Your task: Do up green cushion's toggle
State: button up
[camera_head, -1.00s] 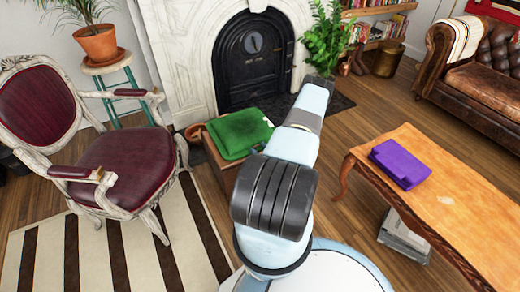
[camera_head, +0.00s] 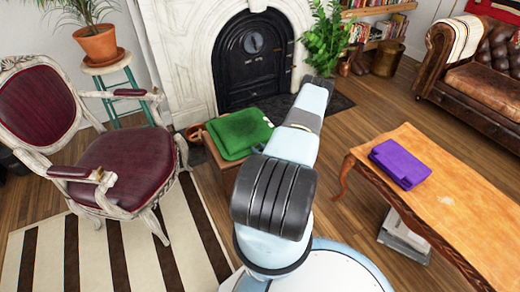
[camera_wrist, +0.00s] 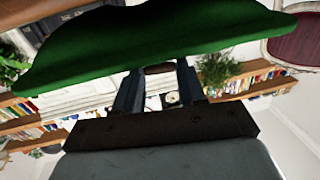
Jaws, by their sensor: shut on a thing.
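The green cushion (camera_head: 240,133) lies on a low wooden table (camera_head: 226,174) in front of the fireplace, left of my arm. In the wrist view the cushion (camera_wrist: 150,42) spans the top, its edge just beyond my fingertips. My gripper (camera_wrist: 158,78) has its two dark fingers shut on a small brown toggle (camera_wrist: 160,68), close under the cushion's edge. Most of the toggle is hidden by the fingers and cushion, and I cannot see a loop. In the head view my arm hides the gripper and the toggle.
A purple folded thing (camera_head: 400,164) lies on the orange wooden table (camera_head: 455,198) at right. A burgundy armchair (camera_head: 122,168) stands close left of the cushion. The fireplace (camera_head: 253,60) and a leafy plant (camera_head: 325,42) are behind. Striped rug lies front left.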

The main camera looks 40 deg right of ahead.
jog(key=shift+d+n+y, duration=0.15)
jog(key=shift+n+y, duration=0.55)
jog(key=shift+y, duration=0.4)
jog(key=o, duration=1.1)
jog(key=shift+c, duration=0.2)
jog(key=s, duration=1.3)
jog(key=shift+s+d, duration=0.35)
jog(key=shift+s, duration=0.05)
